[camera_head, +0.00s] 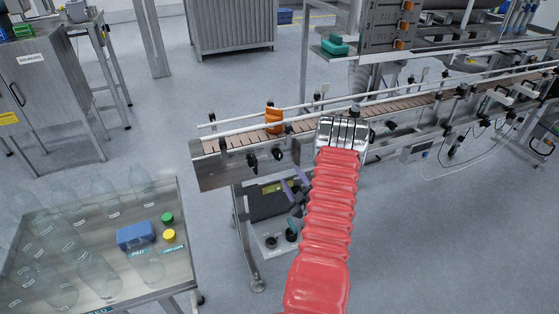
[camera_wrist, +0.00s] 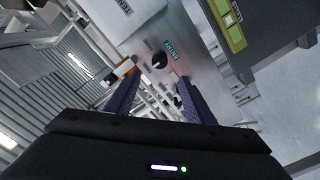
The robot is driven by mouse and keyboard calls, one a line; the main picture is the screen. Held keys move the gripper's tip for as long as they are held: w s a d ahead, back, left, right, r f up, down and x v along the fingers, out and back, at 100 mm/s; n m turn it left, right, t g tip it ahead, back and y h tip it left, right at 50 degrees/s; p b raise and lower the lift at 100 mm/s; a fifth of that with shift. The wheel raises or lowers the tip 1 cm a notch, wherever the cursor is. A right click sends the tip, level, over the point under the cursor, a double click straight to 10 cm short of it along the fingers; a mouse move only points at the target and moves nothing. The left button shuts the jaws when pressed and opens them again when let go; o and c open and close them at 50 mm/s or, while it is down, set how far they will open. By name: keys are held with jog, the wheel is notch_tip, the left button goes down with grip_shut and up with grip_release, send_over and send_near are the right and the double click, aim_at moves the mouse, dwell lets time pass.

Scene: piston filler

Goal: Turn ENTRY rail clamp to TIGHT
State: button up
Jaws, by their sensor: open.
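A round black knob (camera_wrist: 160,61) shows in the wrist view on a grey metal plate, with a small teal label (camera_wrist: 172,48) beside it whose text I cannot read surely. My gripper (camera_wrist: 158,78) is open, its two purple fingers pointing towards the knob, one on each side in the picture. No contact shows, and the gap in depth is unclear. In the head view my gripper (camera_head: 295,184) is below the conveyor's near end, partly hidden by my red-sleeved arm. Black knobs (camera_head: 252,160) line the conveyor's near side; which one is the ENTRY clamp, and its setting, I cannot tell.
The conveyor (camera_head: 212,177) runs to the upper right, with an orange part (camera_head: 274,118) by its rail. A dark box with a yellow-green panel (camera_wrist: 226,24) is close on the right in the wrist view. A bottle table (camera_head: 180,270) stands left; floor between is clear.

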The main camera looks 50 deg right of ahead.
aim_at(278, 157)
jog(key=x, duration=1.2)
jog(key=shift+w, duration=0.25)
jog(key=shift+c, duration=0.2)
jog(key=c, duration=1)
